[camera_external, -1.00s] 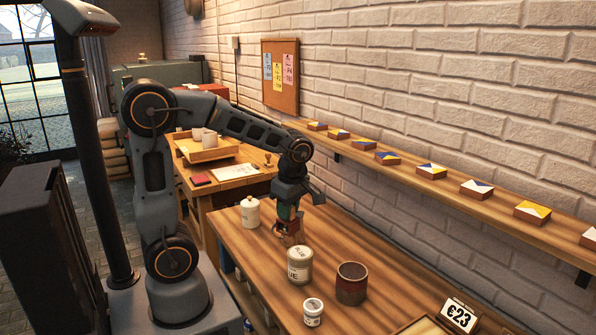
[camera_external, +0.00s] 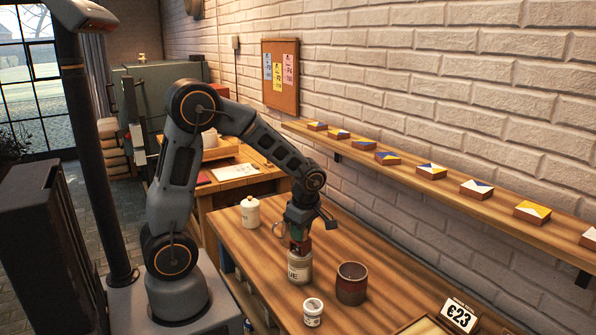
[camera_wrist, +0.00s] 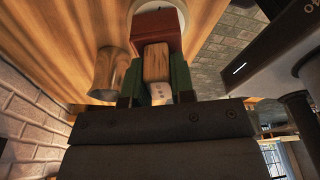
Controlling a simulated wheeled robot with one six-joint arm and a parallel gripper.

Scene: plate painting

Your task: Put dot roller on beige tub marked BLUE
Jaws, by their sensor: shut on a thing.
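My gripper (camera_external: 299,232) points down over the beige tub (camera_external: 299,271), whose label shows only partly, with letters like "UE". The gripper is shut on the dot roller. In the wrist view the dot roller (camera_wrist: 156,62) is a wooden handle with a dark red block, between my green fingers (camera_wrist: 156,84). In the external view the roller's red part (camera_external: 303,247) is right at the tub's top. The tub's rim is largely hidden, so I cannot tell whether the roller touches it.
A brown-red cup (camera_external: 351,283) stands close to the tub on the right. A small white jar (camera_external: 313,312) stands in front, and a lidded cream jar (camera_external: 250,211) at the back left. A price card (camera_external: 459,315) is at the front right.

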